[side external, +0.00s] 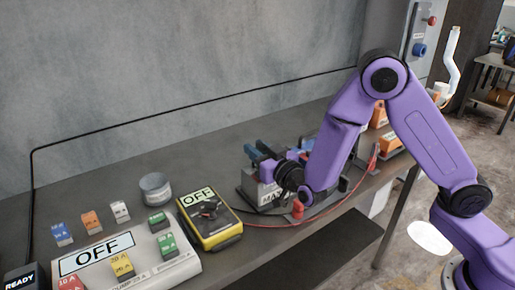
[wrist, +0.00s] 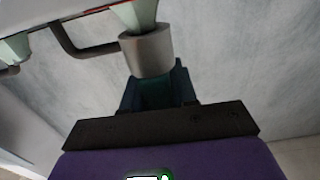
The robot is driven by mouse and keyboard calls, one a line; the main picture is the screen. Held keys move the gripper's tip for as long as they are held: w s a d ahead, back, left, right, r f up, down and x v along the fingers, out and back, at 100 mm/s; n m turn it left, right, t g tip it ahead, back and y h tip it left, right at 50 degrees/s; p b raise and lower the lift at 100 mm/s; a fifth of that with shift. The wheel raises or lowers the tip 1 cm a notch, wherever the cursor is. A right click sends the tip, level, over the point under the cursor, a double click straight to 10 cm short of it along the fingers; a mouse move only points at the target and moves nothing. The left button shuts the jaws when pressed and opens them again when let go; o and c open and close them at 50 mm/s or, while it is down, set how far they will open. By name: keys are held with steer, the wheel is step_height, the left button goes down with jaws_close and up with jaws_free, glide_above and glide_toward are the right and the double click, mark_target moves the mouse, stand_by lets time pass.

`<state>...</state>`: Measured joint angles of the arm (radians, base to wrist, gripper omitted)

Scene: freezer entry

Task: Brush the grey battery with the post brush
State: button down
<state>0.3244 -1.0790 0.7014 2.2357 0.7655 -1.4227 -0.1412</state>
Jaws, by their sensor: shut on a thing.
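The grey battery (side external: 268,194), marked MAX, stands on the bench, partly hidden by my arm. My gripper (side external: 259,153) is at its top, with blue fingers. In the wrist view my gripper (wrist: 155,92) is shut on the post brush (wrist: 147,52), whose grey metal cup sticks out past a dark green part between the fingers. A pale green battery post (wrist: 140,15) meets the cup's open end; how deep it sits inside is hidden. A second pale green post (wrist: 15,48) shows at the far left. The brush cannot be made out in the side view.
A yellow meter reading OFF (side external: 210,218) and a round grey tin (side external: 155,188) lie left of the battery. A fuse panel marked OFF (side external: 130,262) and several coloured fuses are further left. A red clamp (side external: 297,209) and red cable (side external: 345,199) lie close by on the right.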

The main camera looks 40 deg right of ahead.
steer(key=shift+f, duration=0.8)
steer(key=c, duration=0.8)
jaws_free()
steer(key=shift+f, duration=0.1)
steer(key=shift+d, duration=0.1)
steer(key=shift+s, duration=0.1)
steer(key=s, duration=1.7)
steer(key=shift+s, duration=0.1)
